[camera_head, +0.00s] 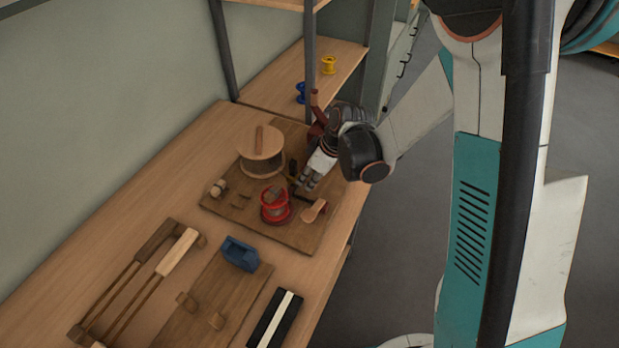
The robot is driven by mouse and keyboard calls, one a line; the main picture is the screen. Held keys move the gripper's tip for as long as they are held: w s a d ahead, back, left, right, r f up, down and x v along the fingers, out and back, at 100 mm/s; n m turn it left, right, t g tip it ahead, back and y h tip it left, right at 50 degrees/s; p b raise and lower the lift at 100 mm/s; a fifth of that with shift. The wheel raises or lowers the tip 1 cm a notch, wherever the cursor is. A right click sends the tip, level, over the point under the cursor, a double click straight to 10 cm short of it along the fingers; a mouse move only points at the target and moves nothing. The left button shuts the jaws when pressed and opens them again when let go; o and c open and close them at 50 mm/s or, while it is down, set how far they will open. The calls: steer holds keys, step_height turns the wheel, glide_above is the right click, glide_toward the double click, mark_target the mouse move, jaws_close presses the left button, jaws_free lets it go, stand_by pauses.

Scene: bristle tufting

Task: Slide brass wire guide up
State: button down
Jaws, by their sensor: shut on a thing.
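My gripper (295,184) reaches down from the right over the wooden board (318,225), just behind the red spool. It is shut on a small part at its fingertips. A small dark and yellowish upright piece (292,170) shows beside the fingers, where the brass wire guide seems to be; it is too small and too covered to tell its height. The red spool (275,206) stands on the board in front of the gripper. A large wooden drum with a handle (262,145) stands to the left of the gripper.
A wooden-handled lever (315,210) lies at the board's right edge. A red post (317,115) stands close behind my gripper. Nearer are a blue block (240,253), a long wooden-handled tool (160,262) and a black-and-white bar (275,320). Spools sit on the back shelf (275,85).

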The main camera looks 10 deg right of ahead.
step_height(320, 180, up, 2)
steer(key=shift+r+p, duration=0.1)
steer(key=shift+p, duration=0.25)
steer(key=shift+w, duration=0.1)
steer(key=c, duration=1.4)
jaws_free()
steer(key=shift+c, duration=0.2)
steer(key=v, duration=1.2)
